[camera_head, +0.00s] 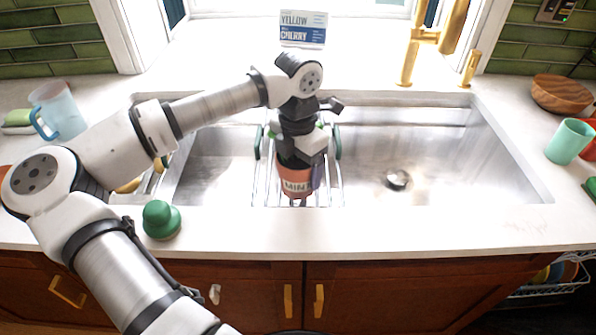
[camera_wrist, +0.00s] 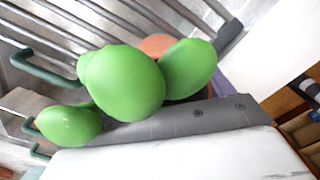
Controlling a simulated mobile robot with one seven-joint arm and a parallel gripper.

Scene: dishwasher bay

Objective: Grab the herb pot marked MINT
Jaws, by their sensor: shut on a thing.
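The herb pot (camera_head: 296,187) is terracotta orange with a pale band reading MINT. It is upright over the wire rack (camera_head: 334,190) at the middle of the sink. My gripper (camera_head: 301,160) reaches down from above and is shut on it. In the wrist view big green leaves (camera_wrist: 125,85) hide most of the pot, and a bit of its orange rim (camera_wrist: 156,45) shows behind them. I cannot tell whether the pot's base touches the rack. A small purple patch (camera_head: 317,177) shows beside the pot, partly hidden.
The rack has green handles (camera_head: 338,143). Sink basins (camera_head: 440,165) lie on both sides. A green-capped item (camera_head: 161,219) stands on the front counter. A blue mug (camera_head: 62,112) is at left; a wooden bowl (camera_head: 561,93) and teal cup (camera_head: 569,141) are at right. Brass taps (camera_head: 412,58) rise behind.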

